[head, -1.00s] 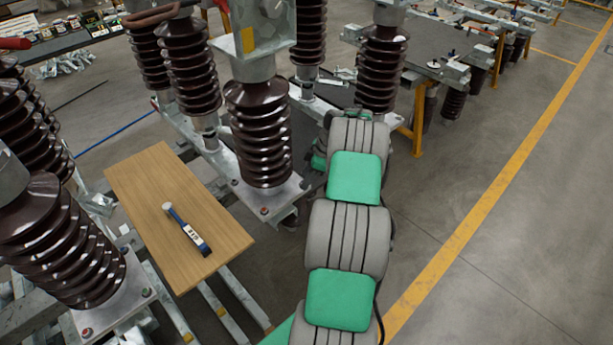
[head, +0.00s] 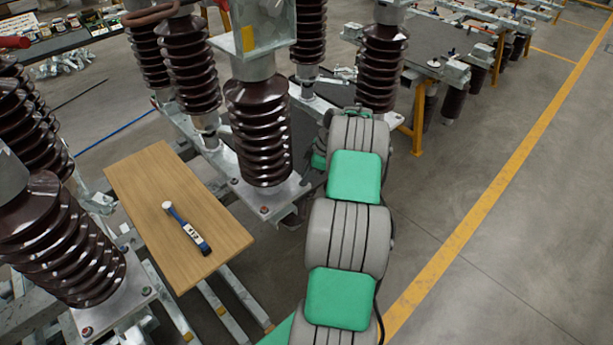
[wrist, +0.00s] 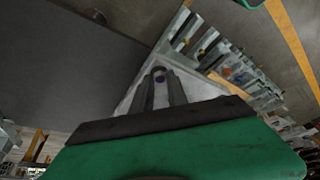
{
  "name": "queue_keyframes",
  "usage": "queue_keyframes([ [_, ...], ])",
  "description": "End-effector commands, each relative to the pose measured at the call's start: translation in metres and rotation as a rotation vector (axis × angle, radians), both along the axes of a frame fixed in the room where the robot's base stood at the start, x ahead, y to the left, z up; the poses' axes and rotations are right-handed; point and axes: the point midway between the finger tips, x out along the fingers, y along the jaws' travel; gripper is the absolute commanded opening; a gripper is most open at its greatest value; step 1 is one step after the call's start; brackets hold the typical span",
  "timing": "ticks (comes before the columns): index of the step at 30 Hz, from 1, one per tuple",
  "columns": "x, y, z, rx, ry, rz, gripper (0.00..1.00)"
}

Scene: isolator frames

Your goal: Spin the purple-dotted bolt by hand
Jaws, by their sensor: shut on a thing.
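In the wrist view my gripper (wrist: 160,86) has its two grey fingers closed around a small bolt. A pale metal base plate (wrist: 205,87) lies under and beside the fingers. In the head view my grey and green arm reaches away from me, and its gripper and the purple-dotted bolt are hidden behind the arm and the insulators.
Brown ribbed insulators (head: 258,130) stand on metal frames close to the left of my arm. A wooden board (head: 150,190) carries a blue-handled tool (head: 187,230). The grey floor to the right, with a yellow line (head: 480,200), is clear.

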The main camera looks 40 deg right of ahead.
Motion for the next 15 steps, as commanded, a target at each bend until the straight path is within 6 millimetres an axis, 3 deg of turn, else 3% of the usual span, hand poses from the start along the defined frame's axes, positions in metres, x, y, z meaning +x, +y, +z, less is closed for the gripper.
queue_keyframes([
  [8, -0.0006, 0.001, -0.0025, -0.001, -0.001, -0.08, 0.0],
  [15, -0.0017, 0.0024, -0.0039, -0.002, -0.002, -0.252, 0.0],
])
